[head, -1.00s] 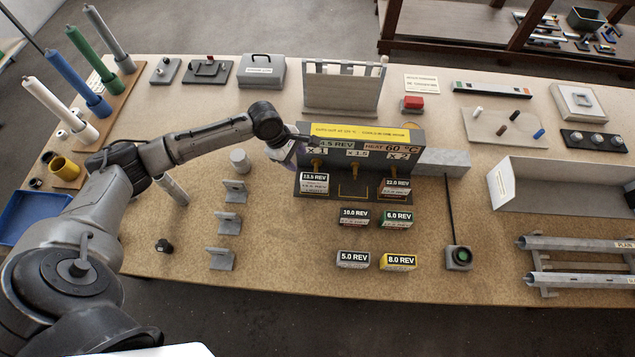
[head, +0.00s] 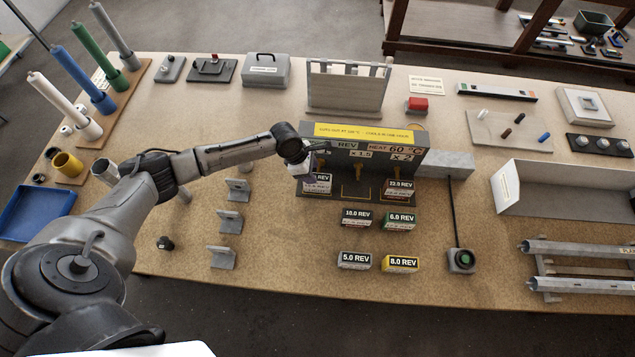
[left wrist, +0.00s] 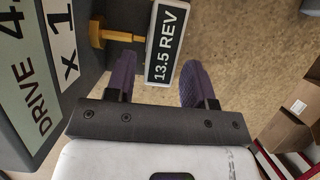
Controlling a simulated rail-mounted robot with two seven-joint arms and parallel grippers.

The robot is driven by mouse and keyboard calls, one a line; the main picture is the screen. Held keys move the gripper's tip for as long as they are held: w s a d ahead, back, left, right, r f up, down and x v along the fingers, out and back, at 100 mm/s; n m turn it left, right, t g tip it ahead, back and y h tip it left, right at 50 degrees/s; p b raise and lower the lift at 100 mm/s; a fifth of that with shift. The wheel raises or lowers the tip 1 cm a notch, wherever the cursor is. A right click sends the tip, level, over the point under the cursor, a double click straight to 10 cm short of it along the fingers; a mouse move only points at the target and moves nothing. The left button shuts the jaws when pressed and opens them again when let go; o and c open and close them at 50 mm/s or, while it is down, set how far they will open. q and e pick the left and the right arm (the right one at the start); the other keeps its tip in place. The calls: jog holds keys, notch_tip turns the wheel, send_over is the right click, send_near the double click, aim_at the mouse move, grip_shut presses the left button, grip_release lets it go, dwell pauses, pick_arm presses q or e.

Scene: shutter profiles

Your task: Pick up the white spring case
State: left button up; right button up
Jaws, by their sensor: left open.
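The white spring case (head: 318,188), labelled 13.5 REV, sits at the left place of the dark drive stand (head: 345,197). It also shows in the left wrist view (left wrist: 165,45), beside a brass peg (left wrist: 112,34). My left gripper (head: 313,166) is at the case and hides part of its label in the head view. In the left wrist view my left gripper (left wrist: 158,82) is open, with purple fingers on either side of the case's near end. Gaps show between fingers and case. My right gripper is not in view.
A second case, 22.0 REV (head: 399,188), sits at the stand's right place. Loose cases 10.0 REV (head: 356,217), 6.0 REV (head: 399,221), 5.0 REV (head: 354,260) and 8.0 REV (head: 400,264) lie in front. Grey brackets (head: 230,221) stand to the left.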

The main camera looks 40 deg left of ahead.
pick_arm(q)
jog(key=shift+s+x, duration=0.2)
jog(key=shift+x, duration=2.55)
jog(key=shift+c, duration=0.5)
jog(key=c, duration=0.7)
